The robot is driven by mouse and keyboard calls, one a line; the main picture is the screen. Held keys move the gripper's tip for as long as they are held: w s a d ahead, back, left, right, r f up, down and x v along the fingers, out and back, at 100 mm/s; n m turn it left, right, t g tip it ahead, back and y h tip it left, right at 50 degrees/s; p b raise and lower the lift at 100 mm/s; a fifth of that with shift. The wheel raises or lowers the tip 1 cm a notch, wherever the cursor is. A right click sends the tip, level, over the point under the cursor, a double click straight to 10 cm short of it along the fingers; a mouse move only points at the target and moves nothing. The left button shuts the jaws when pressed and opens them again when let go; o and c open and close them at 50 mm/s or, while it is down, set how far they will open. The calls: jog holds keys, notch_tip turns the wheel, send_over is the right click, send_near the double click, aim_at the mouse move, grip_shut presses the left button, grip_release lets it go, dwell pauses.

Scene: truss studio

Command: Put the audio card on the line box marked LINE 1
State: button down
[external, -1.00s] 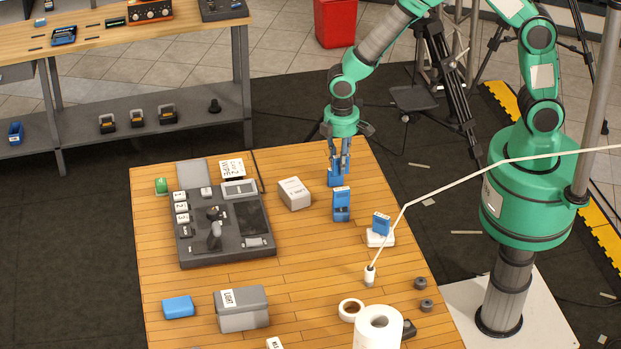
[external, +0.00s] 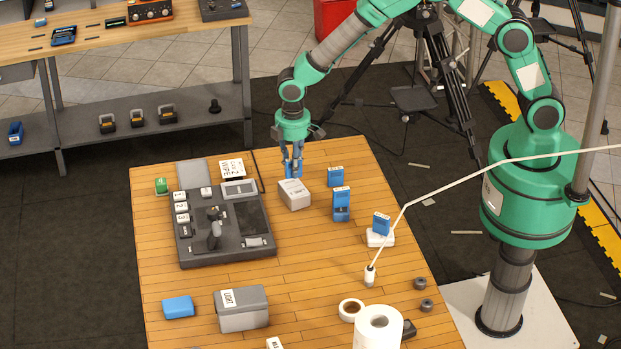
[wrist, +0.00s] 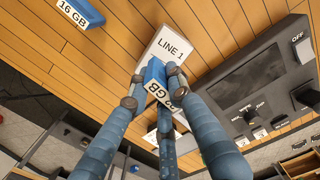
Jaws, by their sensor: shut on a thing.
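My gripper (external: 292,172) is shut on a small blue card, the audio card (wrist: 154,73), whose white label shows only in part between the fingers in the wrist view. The light grey line box (external: 295,195) stands on the wooden table; its top reads LINE 1 in the wrist view (wrist: 170,48). The gripper and card are at the box's far edge in the external view. The card overlaps the box's label face in the wrist view; I cannot tell whether they touch.
Another blue card (external: 381,223) sits on a white block. A dark control console (external: 225,240) lies left. A grey LIGHT box (external: 242,312) stands at the front.

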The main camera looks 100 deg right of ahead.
jog(key=shift+f, duration=0.15)
jog(key=shift+f, duration=1.65)
jog(key=shift+f, duration=0.1)
jog(key=c, duration=1.6)
grip_release()
notch_tip(320, 180, up, 12)
jog(key=shift+r, duration=0.15)
